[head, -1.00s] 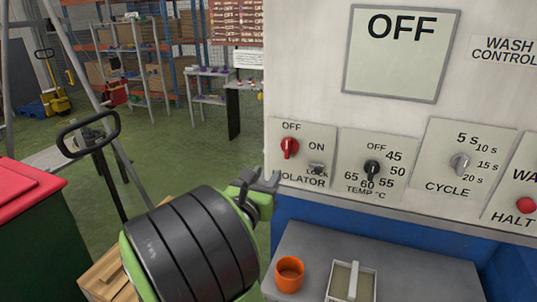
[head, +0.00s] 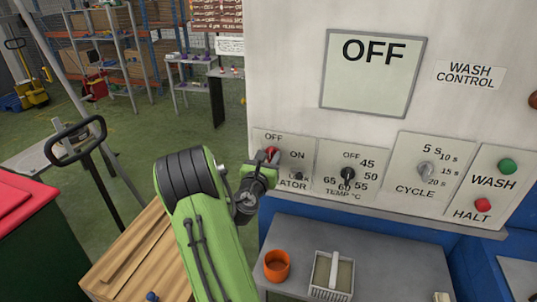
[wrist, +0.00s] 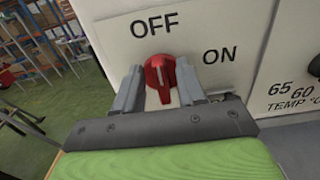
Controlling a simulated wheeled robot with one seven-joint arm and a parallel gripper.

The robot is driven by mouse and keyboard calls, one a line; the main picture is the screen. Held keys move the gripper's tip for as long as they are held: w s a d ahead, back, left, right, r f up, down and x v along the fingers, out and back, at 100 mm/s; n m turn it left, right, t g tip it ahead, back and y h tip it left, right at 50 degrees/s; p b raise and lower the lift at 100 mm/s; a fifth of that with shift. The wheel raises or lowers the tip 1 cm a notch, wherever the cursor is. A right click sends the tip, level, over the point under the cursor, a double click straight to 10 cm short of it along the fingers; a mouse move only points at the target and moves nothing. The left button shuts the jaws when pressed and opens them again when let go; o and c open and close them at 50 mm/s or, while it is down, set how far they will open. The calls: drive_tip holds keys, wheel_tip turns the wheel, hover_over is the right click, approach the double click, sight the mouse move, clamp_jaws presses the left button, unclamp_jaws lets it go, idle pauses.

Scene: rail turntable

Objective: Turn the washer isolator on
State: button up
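The isolator knob is a red rotary handle (wrist: 161,76) on a panel marked OFF and ON, and its pointer stands about upright towards OFF. In the head view the red knob (head: 271,152) is partly hidden by my gripper (head: 268,167), which is close in front of it. In the wrist view my gripper (wrist: 160,72) is open, with one finger left and one right of the knob. A gap shows on both sides of the knob. The isolator panel (head: 285,141) is partly covered, with a small lock switch (head: 298,176) at its lower right. The display (head: 374,85) reads OFF.
Right of the isolator are a temperature knob (head: 348,173), a cycle knob (head: 426,169), a green WASH button (head: 506,166) and a red HALT button (head: 484,204). Below, a grey ledge (head: 310,238) holds an orange cup (head: 277,265) and a tray (head: 318,287). A wooden crate (head: 125,262) is left of my arm.

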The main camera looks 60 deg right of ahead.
drive_tip(key=shift+c, duration=0.2)
clamp_jaws()
drive_tip(key=m, duration=0.1)
drive_tip(key=m+b, duration=0.1)
drive_tip(key=m, duration=0.2)
drive_tip(key=shift+s+f+m+b, duration=0.15)
drive_tip(key=shift+s+m+b, duration=0.15)
drive_tip(key=shift+m+b, duration=0.1)
drive_tip(key=shift+s+d+f+m+b, duration=0.15)
drive_tip(key=shift+f+m+b, duration=0.1)
drive_tip(key=shift+m+b, duration=1.55)
drive_tip(key=shift+s+a+f+m+b, duration=0.15)
drive_tip(key=shift+m+b, duration=0.85)
drive_tip(key=shift+m, duration=1.55)
drive_tip(key=shift+s+d+f+m+b, duration=0.15)
drive_tip(key=shift+f+m+b, duration=0.15)
drive_tip(key=shift+m+b, duration=1.5)
drive_tip(key=shift+m+p, duration=0.3)
drive_tip(key=shift+m, duration=0.25)
